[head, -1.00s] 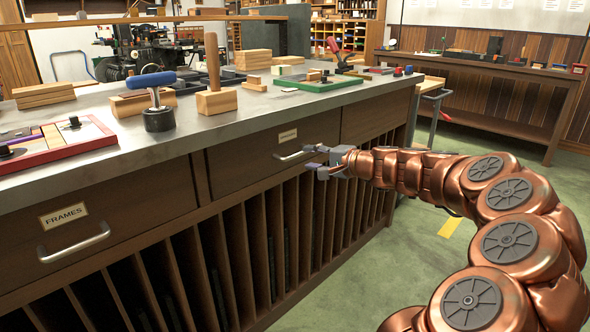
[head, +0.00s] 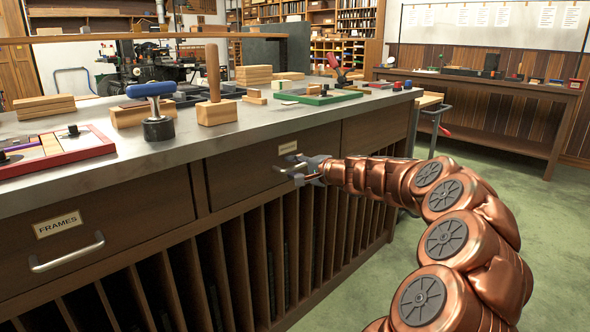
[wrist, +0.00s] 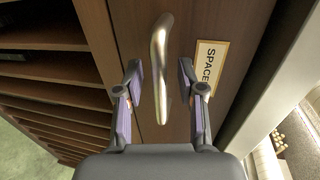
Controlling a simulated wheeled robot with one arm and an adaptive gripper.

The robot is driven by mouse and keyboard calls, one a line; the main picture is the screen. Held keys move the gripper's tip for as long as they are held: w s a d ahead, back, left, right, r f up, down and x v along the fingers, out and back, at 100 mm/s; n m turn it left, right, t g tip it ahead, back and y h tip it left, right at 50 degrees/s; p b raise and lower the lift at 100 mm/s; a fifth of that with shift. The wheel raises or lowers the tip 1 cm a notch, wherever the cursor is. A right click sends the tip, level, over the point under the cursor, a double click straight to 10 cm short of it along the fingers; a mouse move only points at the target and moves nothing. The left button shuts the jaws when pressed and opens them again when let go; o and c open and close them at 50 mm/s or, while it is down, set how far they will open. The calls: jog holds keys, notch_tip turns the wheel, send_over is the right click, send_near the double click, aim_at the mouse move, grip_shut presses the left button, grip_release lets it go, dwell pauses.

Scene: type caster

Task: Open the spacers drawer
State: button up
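The spacers drawer (head: 240,172) is shut in the bench front, right of the frames drawer. Its small label (head: 288,147) is too small to read in the head view; in the wrist view the label (wrist: 208,68) reads "SPACE", with the rest cut off or hidden. The metal handle (wrist: 158,65) runs up and down the wrist picture between my fingers. My gripper (head: 292,170) is open at the drawer front, and in the head view it mostly hides the handle. In the wrist view my gripper (wrist: 163,82) has a finger on each side of the handle, with visible gaps.
The frames drawer (head: 95,230) with its own handle is shut at left. Open vertical slots (head: 250,265) lie below the drawers. The benchtop (head: 262,118) above holds wooden blocks, a stamp and trays. Green floor (head: 330,300) is clear in front.

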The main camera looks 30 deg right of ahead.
grip_shut()
dwell(0.6)
